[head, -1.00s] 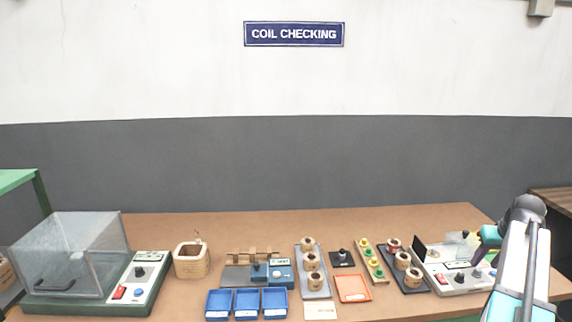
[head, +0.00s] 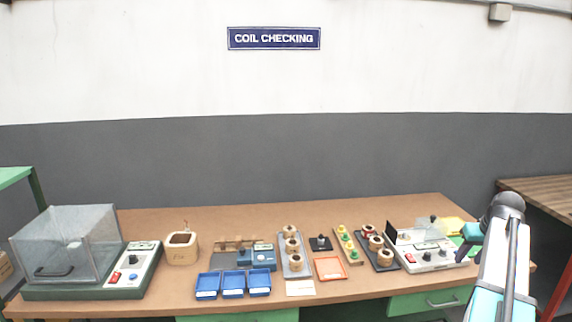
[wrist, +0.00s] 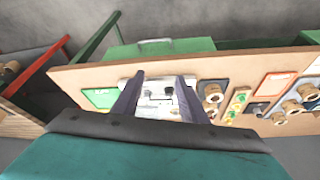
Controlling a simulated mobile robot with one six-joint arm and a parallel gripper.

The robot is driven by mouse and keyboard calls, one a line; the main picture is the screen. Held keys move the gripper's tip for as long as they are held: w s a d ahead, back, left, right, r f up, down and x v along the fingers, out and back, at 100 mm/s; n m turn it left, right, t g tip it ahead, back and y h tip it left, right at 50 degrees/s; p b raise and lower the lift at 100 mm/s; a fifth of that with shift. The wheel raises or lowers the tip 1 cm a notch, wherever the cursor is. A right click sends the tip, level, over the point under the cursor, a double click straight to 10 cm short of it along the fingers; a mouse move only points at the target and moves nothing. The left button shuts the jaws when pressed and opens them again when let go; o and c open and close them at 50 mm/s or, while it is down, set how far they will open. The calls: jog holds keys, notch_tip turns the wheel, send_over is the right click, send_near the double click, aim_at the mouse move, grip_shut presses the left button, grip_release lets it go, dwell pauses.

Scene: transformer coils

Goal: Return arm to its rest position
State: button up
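My arm (head: 500,265) rises at the right side of the head view, in front of the bench's right end. My gripper shows in the wrist view (wrist: 158,84), with two dark fingers spread apart and nothing between them but the distant white tester (wrist: 158,98). The same white tester (head: 428,257) stands on the right part of the bench in the head view. The fingers are apart from the bench. In the head view the fingertips are hard to make out.
A wooden table (head: 540,200) stands close at the right.

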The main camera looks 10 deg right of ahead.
jog(key=w+a+f+n+g+y, duration=0.1)
jog(key=w+a+f, duration=0.2)
jog(key=a+f, duration=0.45)
jog(key=w+a+f+n+g+y, duration=0.1)
jog(key=w+a+f, duration=0.3)
jog(key=a+f, duration=0.35)
jog(key=s+a+f+n+g+y, duration=0.1)
jog(key=s+a+f+g, duration=0.1)
jog(key=a+f, duration=0.75)
jog(key=s+a+f+n+g+y, duration=0.1)
jog(key=s+a+f+n, duration=0.15)
jog(key=a+f, duration=0.7)
jog(key=s+a+f+g, duration=0.3)
jog(key=s+a+f, duration=1)
jog(key=s+a, duration=0.15)
jog(key=s+a+f+g+h, duration=0.1)
jog(key=s+a+f, duration=0.1)
jog(key=s, duration=0.7)
jog(key=s+a+f+m+g+h, duration=0.1)
jog(key=s+f, duration=0.3)
jog(key=s, duration=0.5)
jog(key=shift+a+f, duration=0.2)
jog(key=shift+a, duration=0.4)
